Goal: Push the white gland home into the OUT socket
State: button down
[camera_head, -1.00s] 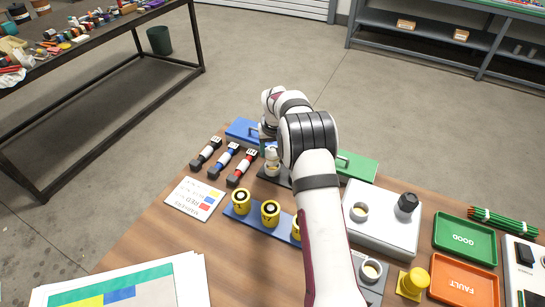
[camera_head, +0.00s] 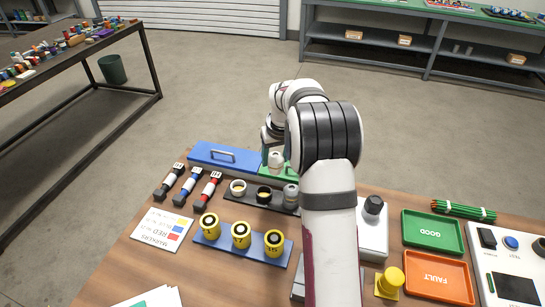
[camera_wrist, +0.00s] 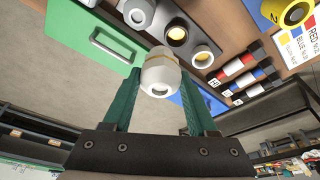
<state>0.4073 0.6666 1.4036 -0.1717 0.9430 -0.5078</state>
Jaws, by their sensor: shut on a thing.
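My gripper (camera_wrist: 160,90) has green fingers shut on a white gland (camera_wrist: 160,72) with a tan band and a round opening. In the head view the held gland (camera_head: 276,161) hangs beyond a black rack, in front of the green case. The rack (camera_head: 252,196) carries a pale ring-shaped piece (camera_head: 238,187), a dark-centred one (camera_head: 264,195) and a grey-white one (camera_head: 291,193). The wrist view shows the rack pieces just past the held gland, apart from it. I cannot make out an OUT label; my arm hides part of the white box (camera_head: 373,235).
A blue case (camera_head: 225,157) and a green case (camera_wrist: 90,45) stand at the table's back edge. Yellow spools sit on a blue strip (camera_head: 222,249). Red, blue and black-banded connectors lie left. A black knob (camera_head: 373,205) tops the white box. GOOD (camera_head: 433,231) and FAULT (camera_head: 437,277) trays lie right.

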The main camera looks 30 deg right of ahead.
jog(key=s+d+r, duration=0.1)
jog(key=s+d, duration=0.2)
jog(key=s, duration=0.6)
jog(key=s+d+r, duration=0.1)
jog(key=s+d, duration=0.3)
jog(key=s, duration=0.5)
jog(key=shift+s+x, duration=0.2)
jog(key=shift+x, duration=1.05)
jog(key=shift+s+x, duration=0.25)
jog(key=shift+x, duration=1)
jog(key=shift+a+f, duration=0.1)
jog(key=shift+f, duration=0.8)
jog(key=shift+a+f, duration=0.15)
jog(key=shift+f, duration=0.8)
jog(key=shift+c, duration=0.6)
grip_release()
